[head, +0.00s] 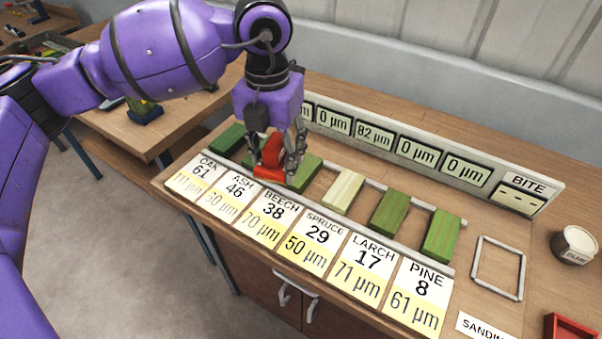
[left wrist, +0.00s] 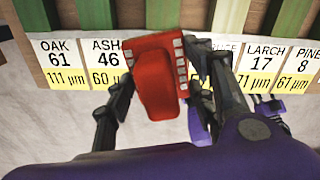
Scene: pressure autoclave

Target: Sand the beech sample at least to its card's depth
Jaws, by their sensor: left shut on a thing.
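My left gripper (head: 276,160) is shut on a red sanding block (head: 270,172), which also shows between the fingers in the left wrist view (left wrist: 158,80). The beech sample (head: 306,172) is a green block just right of the gripper, partly hidden by it. I cannot tell whether the sanding block touches a sample. The beech card (head: 266,216) reads 38 and 70 µm; in the left wrist view the sanding block covers it. The display (head: 333,122) that appears to be beech's reads 0 µm. My right gripper is not in view.
The spruce sample (head: 344,190) is pale; the larch (head: 390,212) and pine (head: 441,235) samples are green. One display (head: 374,135) reads 82 µm. The BITE display (head: 520,197) shows dashes. An empty outline (head: 498,268), a tin (head: 575,246) and a red tray (head: 570,330) are at right.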

